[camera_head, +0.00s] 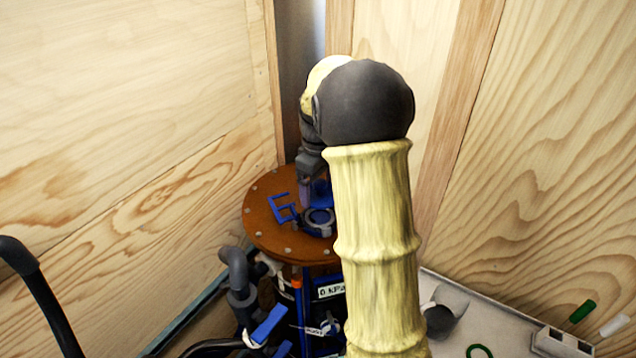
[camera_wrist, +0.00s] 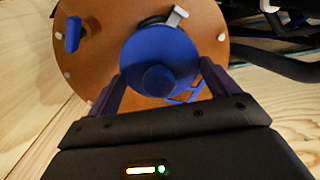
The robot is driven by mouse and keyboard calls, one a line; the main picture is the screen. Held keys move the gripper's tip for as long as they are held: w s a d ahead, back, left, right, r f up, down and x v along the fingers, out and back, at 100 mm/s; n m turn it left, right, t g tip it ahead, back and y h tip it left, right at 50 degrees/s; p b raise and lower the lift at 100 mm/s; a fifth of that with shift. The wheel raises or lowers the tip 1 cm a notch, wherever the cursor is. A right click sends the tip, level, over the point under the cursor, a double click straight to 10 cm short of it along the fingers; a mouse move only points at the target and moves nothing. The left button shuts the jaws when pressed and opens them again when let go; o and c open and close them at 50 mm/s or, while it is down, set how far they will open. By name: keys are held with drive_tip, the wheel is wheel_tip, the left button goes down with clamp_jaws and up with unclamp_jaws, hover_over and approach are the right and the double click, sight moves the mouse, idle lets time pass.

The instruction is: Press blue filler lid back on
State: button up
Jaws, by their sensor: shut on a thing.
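The blue filler lid (camera_wrist: 160,50), a round disc with a raised knob, sits between my two fingers in the wrist view. My gripper (camera_wrist: 162,80) is shut on it. In the head view my gripper (camera_head: 306,190) points down above the brown round tank top (camera_head: 262,232). A blue patch just right of the fingers may be the lid; my arm hides part of this area. A blue-rimmed round filler opening (camera_head: 319,217) shows on the tank top, just below and right of the fingertips. I cannot tell the gap between lid and opening.
A blue angular bracket (camera_head: 284,207) stands on the tank top left of the opening. Grey pipes (camera_head: 238,272) and a blue valve handle (camera_head: 268,325) are at the front left. Plywood walls (camera_head: 120,100) close in on both sides. Green and white pieces lie at right.

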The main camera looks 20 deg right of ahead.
drive_tip(key=shift+w+f+b, duration=0.15)
drive_tip(key=shift+f+b, duration=0.45)
drive_tip(key=shift+f, duration=0.05)
drive_tip(key=shift+a+f+b, duration=0.1)
drive_tip(key=shift+f+b, duration=0.55)
drive_tip(key=shift+f, duration=0.1)
drive_tip(key=shift+f+b, duration=0.55)
drive_tip(key=shift+f, duration=0.05)
drive_tip(key=shift+f+b, duration=0.4)
drive_tip(key=shift+f, duration=0.25)
drive_tip(key=shift+d+f+b, duration=0.2)
drive_tip(key=shift+f+b, duration=0.1)
drive_tip(key=shift+f, duration=0.15)
drive_tip(key=shift+a+f, duration=0.1)
drive_tip(key=shift+f, duration=0.05)
drive_tip(key=shift+p, duration=0.3)
